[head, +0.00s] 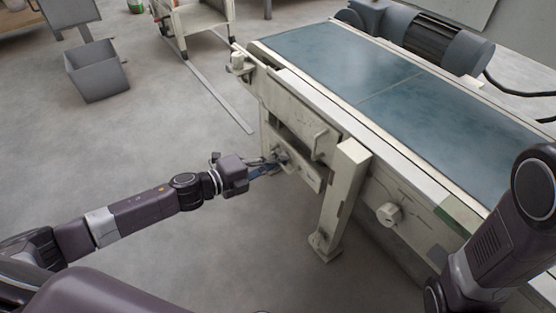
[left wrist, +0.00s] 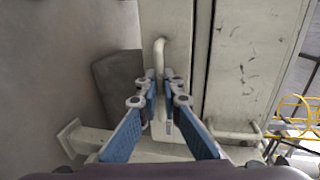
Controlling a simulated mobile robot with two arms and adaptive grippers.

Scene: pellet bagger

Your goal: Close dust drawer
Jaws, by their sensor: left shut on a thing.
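The dust drawer (head: 305,177) is a pale, worn front low in the side of the conveyor frame. A dark gap shows above it in the head view, so it seems to stand somewhat out. My left gripper (head: 277,160) reaches it from the left. In the left wrist view the blue fingers of this gripper (left wrist: 161,80) are shut on the drawer's pale bar handle (left wrist: 160,52), in front of the drawer face (left wrist: 178,25). The drawer's inside is hidden. My right arm shows at the lower right of the head view, but its gripper is out of view.
Another handle (head: 320,143) sits on the panel above the drawer. A conveyor leg (head: 340,200) stands just right of the drawer, with a knob (head: 389,214) beyond it. The blue belt (head: 400,95) runs above.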

